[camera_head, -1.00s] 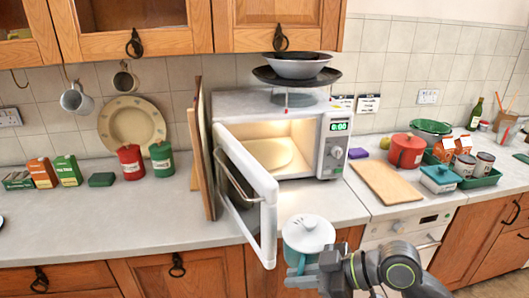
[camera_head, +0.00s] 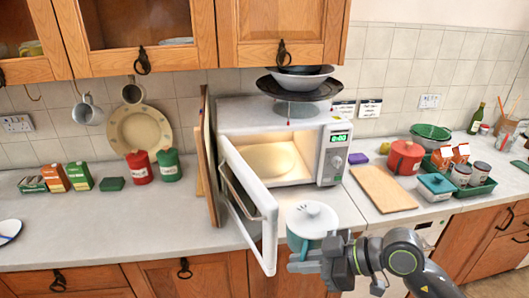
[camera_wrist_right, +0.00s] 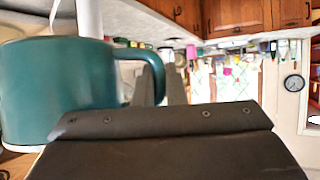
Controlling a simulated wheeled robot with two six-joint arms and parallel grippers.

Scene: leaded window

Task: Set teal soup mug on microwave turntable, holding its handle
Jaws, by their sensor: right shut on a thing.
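The teal soup mug (camera_head: 304,243) has a white lid with a knob and is upright in front of the counter edge, just right of the open microwave door (camera_head: 268,240). My right gripper (camera_head: 302,261) is shut on its handle. The right wrist view shows the teal mug wall (camera_wrist_right: 55,88) and the handle (camera_wrist_right: 130,50) at the gripper's fingers (camera_wrist_right: 155,105). The microwave (camera_head: 265,113) stands open on the counter. Its pale round turntable (camera_head: 270,160) is lit and looks empty. My left gripper is not in view.
The open door reaches out over the counter's front edge, close to the mug. A cutting board (camera_head: 383,189) lies right of the microwave, near a red pot (camera_head: 405,158). Bowls (camera_head: 298,82) are stacked on the microwave. Boards (camera_head: 208,165) lean at its left.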

